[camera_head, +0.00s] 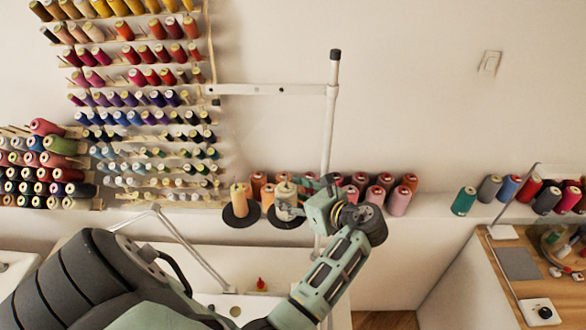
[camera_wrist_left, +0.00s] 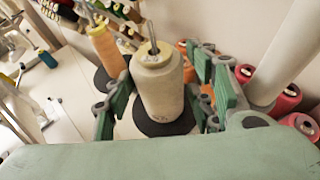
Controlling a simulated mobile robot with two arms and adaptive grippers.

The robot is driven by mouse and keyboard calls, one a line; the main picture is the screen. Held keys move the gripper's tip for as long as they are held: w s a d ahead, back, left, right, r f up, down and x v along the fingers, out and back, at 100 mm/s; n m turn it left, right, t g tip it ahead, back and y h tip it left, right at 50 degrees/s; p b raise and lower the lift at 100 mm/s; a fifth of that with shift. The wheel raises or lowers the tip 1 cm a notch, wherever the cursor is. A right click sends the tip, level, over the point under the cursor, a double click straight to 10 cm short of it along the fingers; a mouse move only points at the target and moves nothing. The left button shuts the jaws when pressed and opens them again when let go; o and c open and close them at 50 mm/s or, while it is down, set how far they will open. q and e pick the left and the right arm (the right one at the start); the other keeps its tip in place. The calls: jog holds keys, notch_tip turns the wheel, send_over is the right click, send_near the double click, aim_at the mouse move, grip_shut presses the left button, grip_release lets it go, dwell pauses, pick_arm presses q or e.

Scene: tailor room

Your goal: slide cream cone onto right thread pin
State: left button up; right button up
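The cream cone (camera_head: 284,189) stands upright on the right black disc (camera_head: 272,219) of the thread stand. In the left wrist view the cream cone (camera_wrist_left: 158,88) has the right thread pin (camera_wrist_left: 152,36) sticking up out of its top. Its base appears to rest on the disc (camera_wrist_left: 146,127). My left gripper (camera_head: 303,198) is at the cone; in the left wrist view its green fingers (camera_wrist_left: 160,104) stand on either side of it. They are spread, with a visible gap on the right side. My right gripper is not in view.
An orange cone (camera_head: 240,197) stands on the left disc (camera_head: 236,220). A white stand pole (camera_head: 329,130) rises just right of my gripper. Several red and pink cones (camera_head: 398,202) line the ledge behind it. A wall rack of spools (camera_head: 140,100) is at left.

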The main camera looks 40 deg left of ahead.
pick_arm(q)
jog(key=shift+o, duration=1.4)
notch_tip(320, 180, up, 10)
jog(key=shift+s+r, duration=0.1)
